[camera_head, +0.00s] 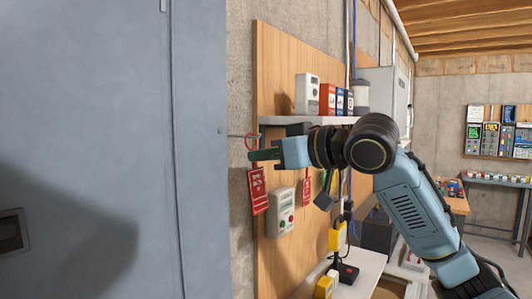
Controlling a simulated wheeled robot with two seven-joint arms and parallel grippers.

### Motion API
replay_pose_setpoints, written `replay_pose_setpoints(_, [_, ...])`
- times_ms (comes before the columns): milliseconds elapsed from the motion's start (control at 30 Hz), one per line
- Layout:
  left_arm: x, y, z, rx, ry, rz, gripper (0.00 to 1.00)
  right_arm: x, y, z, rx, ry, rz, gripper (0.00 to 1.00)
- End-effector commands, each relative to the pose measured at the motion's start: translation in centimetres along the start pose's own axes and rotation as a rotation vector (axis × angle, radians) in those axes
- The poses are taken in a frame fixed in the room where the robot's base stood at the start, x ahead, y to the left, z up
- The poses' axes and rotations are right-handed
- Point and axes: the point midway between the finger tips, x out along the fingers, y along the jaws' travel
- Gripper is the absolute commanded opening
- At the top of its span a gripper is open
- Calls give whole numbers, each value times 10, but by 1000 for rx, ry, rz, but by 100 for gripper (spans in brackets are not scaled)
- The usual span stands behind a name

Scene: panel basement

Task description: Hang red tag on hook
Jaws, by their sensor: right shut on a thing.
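The red tag (258,190) with white lettering hangs below the fingers of my right gripper (264,155). My right gripper is shut on the tag, and its fingers point left. The tag's red loop (250,141) sticks up above the fingers. A thin metal hook (238,135) lies right at the loop, near the left edge of the wooden board. I cannot tell whether the loop is around the hook or only in front of it. My left gripper is not in view.
A large grey panel door (90,130) fills the left side. The wooden board (275,70) carries a shelf (300,120) with small boxes, a grey meter (281,212) and another red tag (306,190). A bench (362,268) stands below.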

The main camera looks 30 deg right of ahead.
Motion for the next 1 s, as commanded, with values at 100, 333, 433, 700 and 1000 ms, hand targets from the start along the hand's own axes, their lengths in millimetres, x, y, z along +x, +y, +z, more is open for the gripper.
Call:
replay_pose_setpoints(100, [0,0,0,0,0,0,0,0,0,0,0,0,0,0])
replay_pose_setpoints(333, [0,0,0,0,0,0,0,0,0,0,0,0,0,0])
replay_pose_setpoints(433, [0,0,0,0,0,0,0,0,0,0,0,0,0,9])
replay_pose_setpoints(700, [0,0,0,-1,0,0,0,0,0,0,0,0,0,33])
replay_pose_setpoints(1000, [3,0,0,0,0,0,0,-8,1,0,-1,1,2,33])
